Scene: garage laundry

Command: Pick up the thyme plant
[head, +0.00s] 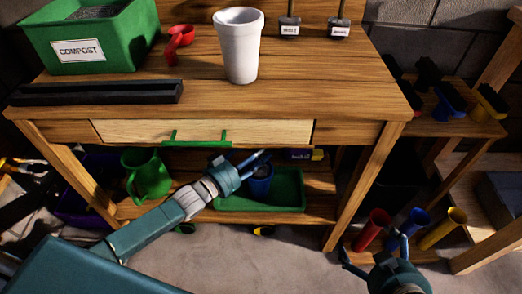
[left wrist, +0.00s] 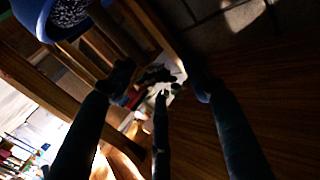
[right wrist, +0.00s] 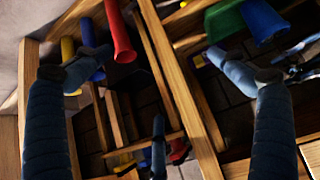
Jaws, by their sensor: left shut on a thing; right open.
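I cannot identify the thyme plant in any view. My left gripper (head: 258,160) is low in front of the workbench, just under the drawer, with its tips beside a blue pot (head: 262,184). A blue container with speckled dark contents shows at the upper left of the left wrist view (left wrist: 68,14), outside the fingers. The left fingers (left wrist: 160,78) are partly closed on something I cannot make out. My right gripper (head: 375,255) is open and empty at the lower right, and its spread fingers also show in the right wrist view (right wrist: 160,70).
A green tray (head: 285,190) and green jug (head: 148,176) sit below. Coloured tubes (head: 374,228) stand right.

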